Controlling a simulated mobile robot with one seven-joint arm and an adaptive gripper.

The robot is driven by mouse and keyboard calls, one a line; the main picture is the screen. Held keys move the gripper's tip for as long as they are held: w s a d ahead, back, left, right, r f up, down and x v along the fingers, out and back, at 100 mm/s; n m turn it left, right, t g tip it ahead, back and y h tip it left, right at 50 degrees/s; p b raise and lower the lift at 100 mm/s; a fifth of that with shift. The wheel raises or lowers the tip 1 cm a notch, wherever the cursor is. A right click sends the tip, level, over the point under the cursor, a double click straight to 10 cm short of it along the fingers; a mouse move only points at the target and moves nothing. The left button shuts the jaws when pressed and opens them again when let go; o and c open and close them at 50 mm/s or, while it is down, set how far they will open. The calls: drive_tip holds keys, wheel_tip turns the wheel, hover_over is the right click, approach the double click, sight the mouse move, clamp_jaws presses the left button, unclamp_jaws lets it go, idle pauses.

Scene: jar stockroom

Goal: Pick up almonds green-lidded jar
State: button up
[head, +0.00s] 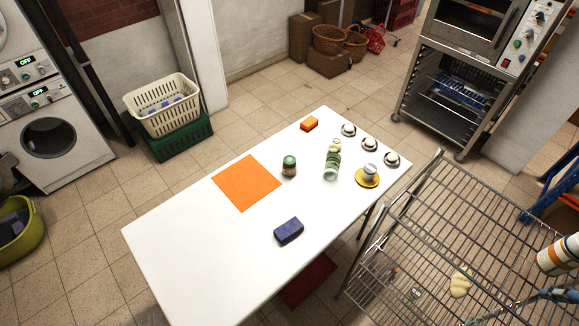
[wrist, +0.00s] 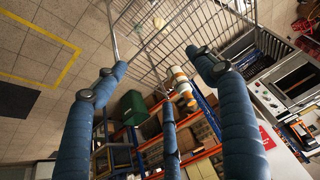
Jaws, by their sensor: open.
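A small jar with a green lid and brownish contents (head: 289,167) stands upright on the white table (head: 190,240), just right of an orange mat (head: 245,183). Its label is too small to read. My gripper (wrist: 157,62) shows in the wrist view with its blue fingers spread apart and nothing between them. It is away from the jar, which does not show in the wrist view.
A wire rack (head: 455,235) stands close at the right.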

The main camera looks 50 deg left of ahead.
drive_tip(key=w+a+r+g+y, duration=0.1)
drive_tip(key=w+a+r, duration=0.1)
drive_tip(key=w+a, duration=0.65)
drive_tip(key=w+a+r+g, duration=0.1)
drive_tip(key=w+a+r, duration=0.1)
drive_tip(key=w+a, duration=0.7)
drive_tip(key=w+a+f, duration=0.2)
drive_tip(key=w+a, duration=0.2)
drive_tip(key=a, duration=0.3)
drive_tip(key=w+a+f+g+p, duration=0.15)
drive_tip(key=w+a, duration=0.25)
drive_tip(key=a, duration=0.4)
drive_tip(key=w+a+f, duration=0.3)
drive_tip(key=w+a, duration=0.1)
drive_tip(key=a, duration=0.3)
drive_tip(key=a+f+n+g, duration=0.1)
drive_tip(key=a+f, duration=0.6)
drive_tip(key=a, duration=0.5)
drive_tip(key=a+f, duration=0.7)
drive_tip(key=a, duration=0.5)
drive_tip(key=s+a+f, duration=0.6)
drive_tip(key=a+f, duration=0.4)
drive_tip(key=s+a+f+h, duration=0.1)
drive_tip(key=s+a+f, duration=0.5)
drive_tip(key=a+f, duration=0.3)
drive_tip(key=shift+a+f+g+p, duration=0.4)
drive_tip(key=shift+f+g+p, duration=0.05)
drive_tip(key=shift+f, duration=0.35)
